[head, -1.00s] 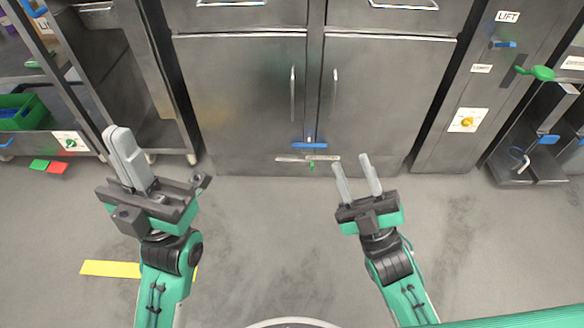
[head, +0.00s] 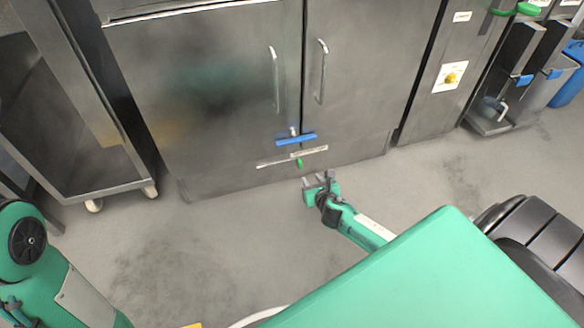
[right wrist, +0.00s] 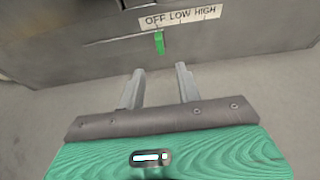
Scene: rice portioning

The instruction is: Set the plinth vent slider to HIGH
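The plinth vent slider is a small green tab (head: 299,163) low on the front of the steel cabinet. In the right wrist view the green tab (right wrist: 159,43) hangs under a white label strip (right wrist: 180,18) reading OFF, LOW, HIGH, and it is below the word OFF. My right gripper (head: 318,181) is low, in front of the plinth and slightly right of the tab in the head view. In the right wrist view its fingers (right wrist: 158,78) are apart and empty, with the tab just beyond the fingertips and not touched. My left gripper is out of view.
A blue latch (head: 296,139) sits above the vent on the cabinet doors (head: 225,100). A steel rack on casters (head: 93,205) stands at left. A panel with a yellow knob (head: 451,77) is at right. The floor (head: 230,235) before the plinth is clear.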

